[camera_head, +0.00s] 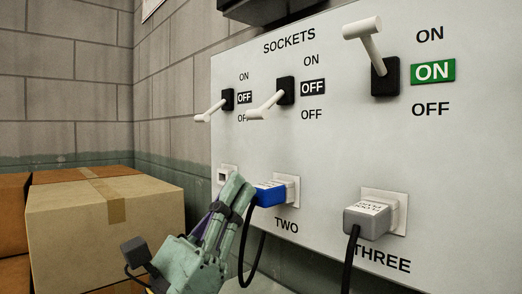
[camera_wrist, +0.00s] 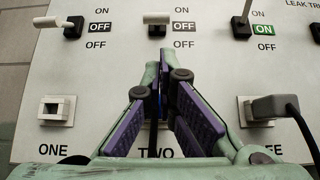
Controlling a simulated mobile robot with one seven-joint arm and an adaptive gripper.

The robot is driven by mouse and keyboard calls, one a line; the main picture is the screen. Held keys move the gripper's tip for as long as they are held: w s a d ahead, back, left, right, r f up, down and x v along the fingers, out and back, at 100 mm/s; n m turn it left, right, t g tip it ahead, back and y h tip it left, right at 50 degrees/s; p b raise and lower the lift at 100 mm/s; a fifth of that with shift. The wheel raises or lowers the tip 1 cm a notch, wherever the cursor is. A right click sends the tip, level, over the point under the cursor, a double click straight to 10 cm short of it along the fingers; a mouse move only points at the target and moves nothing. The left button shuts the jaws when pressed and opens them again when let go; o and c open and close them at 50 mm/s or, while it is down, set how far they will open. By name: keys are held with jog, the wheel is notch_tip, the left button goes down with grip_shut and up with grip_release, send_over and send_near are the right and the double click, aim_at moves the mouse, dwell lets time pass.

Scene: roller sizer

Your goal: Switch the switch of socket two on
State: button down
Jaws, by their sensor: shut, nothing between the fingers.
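The switch of socket two (camera_head: 265,104) is a black block with a white T-shaped lever that points down and out, and its label reads OFF. In the wrist view, the switch (camera_wrist: 157,19) lies above my fingertips and apart from them. My gripper (camera_head: 240,186) is shut and empty, in front of the lower panel beside the blue plug (camera_head: 269,194) of socket two. In the wrist view, my gripper (camera_wrist: 164,74) points up the panel below that switch and hides most of socket two. Whether it touches the plug is unclear.
The switch of socket one (camera_head: 210,111) reads OFF, and socket one (camera_wrist: 53,111) is empty. The switch of socket three (camera_head: 384,76) is up and reads ON; a grey plug (camera_head: 368,219) sits below it. Cables hang from both plugs. Cardboard boxes (camera_head: 105,215) stand left.

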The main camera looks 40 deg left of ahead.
aim_at(270, 103)
jog(key=p+x, duration=0.3)
jog(key=x, duration=0.5)
jog(key=shift+r+p, duration=0.2)
jog(key=shift+p, duration=0.2)
jog(key=shift+x, duration=0.8)
jog(key=shift+s+a, duration=0.1)
jog(key=shift+s+g, duration=0.1)
jog(key=shift+g, duration=0.3)
